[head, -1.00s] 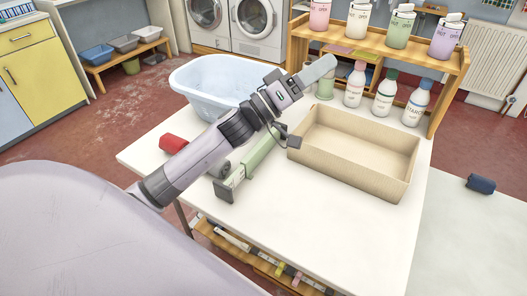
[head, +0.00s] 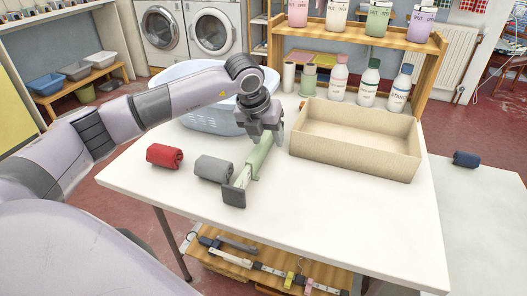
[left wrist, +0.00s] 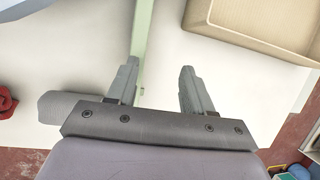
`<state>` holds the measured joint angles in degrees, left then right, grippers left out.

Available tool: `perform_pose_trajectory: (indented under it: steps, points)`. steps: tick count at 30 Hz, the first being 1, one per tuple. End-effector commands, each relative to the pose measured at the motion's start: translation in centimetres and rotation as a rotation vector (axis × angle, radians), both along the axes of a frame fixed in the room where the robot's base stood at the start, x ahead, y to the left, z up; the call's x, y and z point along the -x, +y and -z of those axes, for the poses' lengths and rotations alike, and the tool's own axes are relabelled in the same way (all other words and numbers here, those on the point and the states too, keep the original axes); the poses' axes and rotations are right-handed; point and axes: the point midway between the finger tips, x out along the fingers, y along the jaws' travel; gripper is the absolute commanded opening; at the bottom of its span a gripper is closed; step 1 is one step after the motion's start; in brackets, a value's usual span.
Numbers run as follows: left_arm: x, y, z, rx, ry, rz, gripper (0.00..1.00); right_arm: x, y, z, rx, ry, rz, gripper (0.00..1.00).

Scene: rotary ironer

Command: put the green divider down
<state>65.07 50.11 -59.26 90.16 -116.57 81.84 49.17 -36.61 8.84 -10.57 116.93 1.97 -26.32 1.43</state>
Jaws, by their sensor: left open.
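In the left wrist view, the divider (left wrist: 143,45) runs as a pale green strip between the open fingers (left wrist: 157,85), close to the left finger. I cannot tell whether they touch. My right gripper is not in view.
A grey roll (head: 214,168) and a red roll (head: 164,156) lie left of the divider. An open beige box (head: 350,161) stands to its right, with a pale blue basin (head: 200,118) behind. Bottles (head: 398,90) line the back. The front of the table is clear.

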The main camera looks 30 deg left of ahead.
Motion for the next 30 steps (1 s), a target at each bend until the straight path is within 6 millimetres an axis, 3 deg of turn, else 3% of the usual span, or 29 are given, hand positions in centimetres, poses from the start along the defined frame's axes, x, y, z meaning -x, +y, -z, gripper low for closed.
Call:
perform_pose_trajectory:
  steps: [3, 6, 21, 30]
  points:
    - [-0.1, 2.2, -0.1, -0.1, -0.003, 0.001, 0.51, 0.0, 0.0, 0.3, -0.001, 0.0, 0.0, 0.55]
    - [-0.3, 2.9, 0.1, -0.132, -0.003, 0.002, 0.51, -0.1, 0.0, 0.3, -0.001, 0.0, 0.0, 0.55]
    - [-2.9, 3.2, 5.5, -0.13, -0.001, 0.0, 0.51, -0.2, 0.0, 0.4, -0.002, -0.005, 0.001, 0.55]
    - [-3.2, 3.2, 6.2, -0.131, -0.003, 0.002, 0.51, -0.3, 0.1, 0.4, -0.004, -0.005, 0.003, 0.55]
